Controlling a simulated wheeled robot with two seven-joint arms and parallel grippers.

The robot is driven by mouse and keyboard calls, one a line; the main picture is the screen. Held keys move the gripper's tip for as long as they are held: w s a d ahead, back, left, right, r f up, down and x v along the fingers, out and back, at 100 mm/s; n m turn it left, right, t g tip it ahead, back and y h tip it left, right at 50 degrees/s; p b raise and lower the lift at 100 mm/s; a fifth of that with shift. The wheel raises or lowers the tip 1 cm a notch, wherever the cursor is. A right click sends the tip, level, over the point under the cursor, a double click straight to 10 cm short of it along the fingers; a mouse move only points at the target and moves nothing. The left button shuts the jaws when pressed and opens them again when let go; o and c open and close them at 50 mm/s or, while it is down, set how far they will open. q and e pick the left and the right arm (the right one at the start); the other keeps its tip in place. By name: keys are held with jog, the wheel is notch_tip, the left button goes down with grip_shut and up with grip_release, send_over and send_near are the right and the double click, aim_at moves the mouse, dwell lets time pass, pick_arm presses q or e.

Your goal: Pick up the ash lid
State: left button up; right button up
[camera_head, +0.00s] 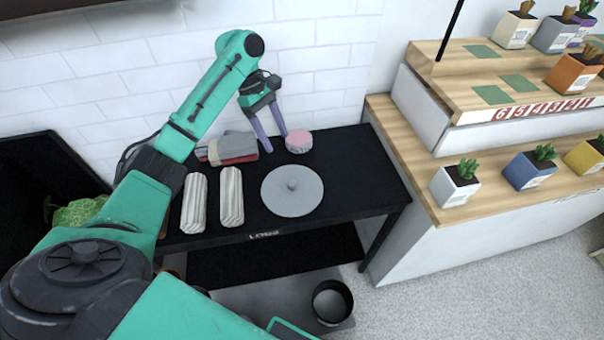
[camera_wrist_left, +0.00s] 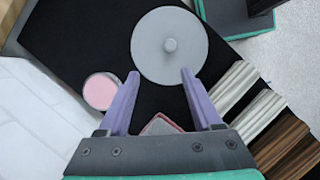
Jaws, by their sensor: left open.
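The ash lid (camera_head: 292,190) is a flat grey disc with a small round knob at its centre. It lies on the black table (camera_head: 352,175). In the left wrist view the lid (camera_wrist_left: 150,52) is at the top middle, beyond the fingertips. My left gripper (camera_head: 273,145) is open and empty, its purple fingers pointing down above the back of the table, behind the lid. In the left wrist view its fingertips (camera_wrist_left: 160,75) are spread, with the lid's near edge showing between them. My right gripper is not in view.
A pink-topped round container (camera_head: 299,141) is close to the gripper. A grey and red item (camera_head: 233,148) lies at the back. Pale ridged blocks (camera_head: 231,197) stand left of the lid. A wooden stepped shelf (camera_head: 445,205) with potted cacti is at right. A tiled wall (camera_head: 330,60) is behind.

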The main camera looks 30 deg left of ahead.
pick_arm(q)
send_near(291, 182)
jog(key=f, duration=0.1)
jog(key=x, duration=0.3)
jog(key=shift+w+d, duration=0.15)
jog(key=shift+d, duration=0.1)
jog(key=x, duration=0.4)
jog(key=shift+s+d+f, duration=0.1)
jog(key=shift+s+f, duration=0.1)
jog(key=shift+s, duration=0.15)
jog(key=shift+d+f, duration=0.1)
jog(key=shift+f, duration=0.1)
jog(key=shift+w, duration=0.1)
grip_shut()
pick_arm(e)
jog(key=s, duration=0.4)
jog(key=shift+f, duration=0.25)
